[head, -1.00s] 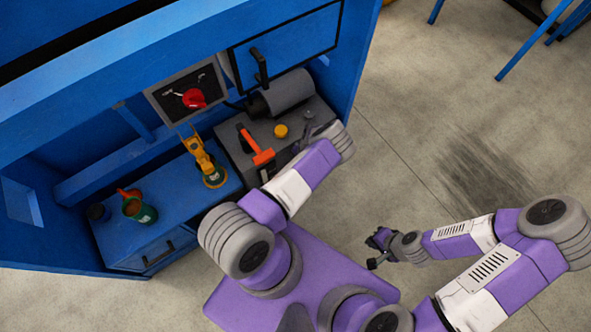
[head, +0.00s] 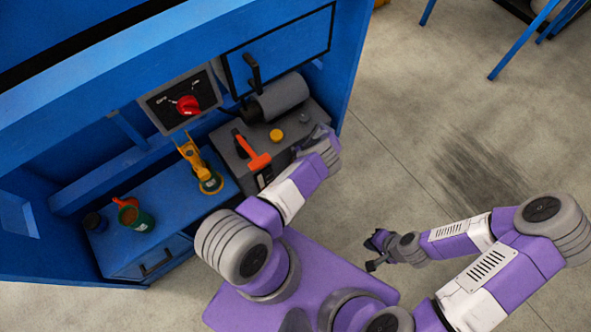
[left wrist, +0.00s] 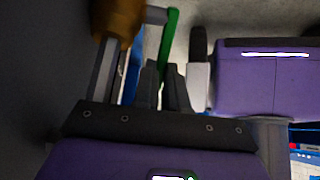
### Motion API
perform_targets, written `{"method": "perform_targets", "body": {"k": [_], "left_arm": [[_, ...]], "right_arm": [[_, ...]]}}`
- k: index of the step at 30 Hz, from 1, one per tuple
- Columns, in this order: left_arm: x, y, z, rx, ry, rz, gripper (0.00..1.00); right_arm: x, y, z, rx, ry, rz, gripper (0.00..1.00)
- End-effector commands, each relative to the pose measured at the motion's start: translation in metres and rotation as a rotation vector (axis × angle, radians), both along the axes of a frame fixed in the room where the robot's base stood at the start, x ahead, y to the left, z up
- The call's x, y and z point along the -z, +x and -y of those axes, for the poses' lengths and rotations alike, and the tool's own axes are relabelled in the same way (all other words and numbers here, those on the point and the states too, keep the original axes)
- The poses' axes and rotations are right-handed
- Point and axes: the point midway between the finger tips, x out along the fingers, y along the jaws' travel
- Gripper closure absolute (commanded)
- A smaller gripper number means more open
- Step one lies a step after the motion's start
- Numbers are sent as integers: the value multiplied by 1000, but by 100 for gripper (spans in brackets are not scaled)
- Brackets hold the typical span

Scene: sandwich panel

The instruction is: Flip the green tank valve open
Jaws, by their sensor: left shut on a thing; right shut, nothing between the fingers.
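The green valve lever (left wrist: 168,42) shows in the left wrist view as a narrow green bar beside a brass-coloured fitting (left wrist: 118,18) with a grey stem. My left gripper (left wrist: 164,85) is shut on the lever, with its dark fingers at the lever's lower end. In the head view my left wrist (head: 325,148) is at the right end of the grey bench top; it hides the lever. My right gripper (head: 372,252) is shut and empty, above the floor away from the bench.
A red knob (head: 188,105) sits on a panel. A grey cylinder (head: 280,97), a yellow cap (head: 276,135) and an orange-handled tool (head: 256,158) are on the grey bench top. A yellow device (head: 193,155) and a green can (head: 142,221) stand to the left.

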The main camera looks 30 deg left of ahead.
Motion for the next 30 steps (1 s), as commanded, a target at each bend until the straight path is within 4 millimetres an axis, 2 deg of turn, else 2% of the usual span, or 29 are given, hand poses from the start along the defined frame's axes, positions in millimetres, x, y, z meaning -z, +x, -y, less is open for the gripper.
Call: {"method": "perform_targets", "body": {"k": [7,8,12,23,30], "left_arm": [[0,1,-1,0,2,2,100],[0,1,-1,0,2,2,85],[0,0,-1,0,2,2,64],[-4,3,1,1,0,2,63],[-36,25,9,0,0,5,63]], "right_arm": [[0,0,0,0,0,0,100],[0,0,0,0,0,0,100],[0,0,0,0,0,0,100],[0,0,0,0,0,0,100],[-1,0,0,0,0,0,100]]}}
